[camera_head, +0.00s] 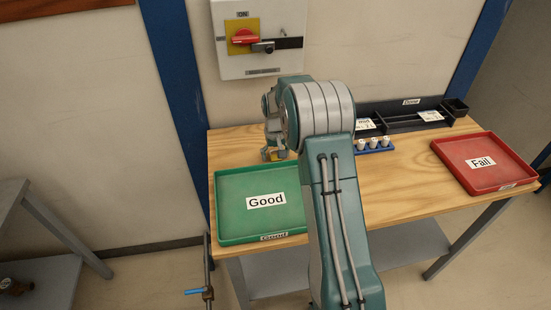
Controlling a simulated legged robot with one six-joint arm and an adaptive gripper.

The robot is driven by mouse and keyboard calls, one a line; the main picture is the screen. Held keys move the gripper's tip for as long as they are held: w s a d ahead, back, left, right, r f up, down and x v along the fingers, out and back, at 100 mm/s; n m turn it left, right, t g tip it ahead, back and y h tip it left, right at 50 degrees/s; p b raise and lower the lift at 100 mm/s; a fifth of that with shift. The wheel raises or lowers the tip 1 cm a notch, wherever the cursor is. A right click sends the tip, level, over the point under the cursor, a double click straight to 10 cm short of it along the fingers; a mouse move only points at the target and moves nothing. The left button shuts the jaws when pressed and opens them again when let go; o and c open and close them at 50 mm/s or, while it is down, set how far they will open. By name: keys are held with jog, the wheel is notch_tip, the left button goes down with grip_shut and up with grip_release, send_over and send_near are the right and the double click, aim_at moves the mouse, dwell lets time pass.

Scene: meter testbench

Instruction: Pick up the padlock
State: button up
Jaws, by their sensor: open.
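My gripper (274,148) points down over the wooden table, just behind the green tray. It is partly hidden by my own arm, and its fingers are small in this view. A small yellow, brass-coloured thing (270,155), which may be the padlock, shows right at the fingertips. I cannot tell whether the fingers touch it or stand around it. No shackle can be made out.
The green "Good" tray (234,222) lies at the table's left, and the red "Fail" tray (446,155) at its right. A blue holder with white-topped pieces (374,145) and a black organiser (400,121) stand behind my arm. A switch box (233,65) hangs on the wall.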

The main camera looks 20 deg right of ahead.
aim_at(275, 156)
jog(key=c, duration=1.3)
jog(key=shift+o, duration=0.2)
jog(key=shift+r, duration=0.1)
jog(key=shift+r, duration=0.35)
notch_tip(275, 156, up, 2)
jog(key=shift+r, duration=0.2)
jog(key=s+a+r, duration=0.1)
jog(key=s+r, duration=0.8)
jog(key=s, duration=0.5)
jog(key=shift+r, duration=0.35)
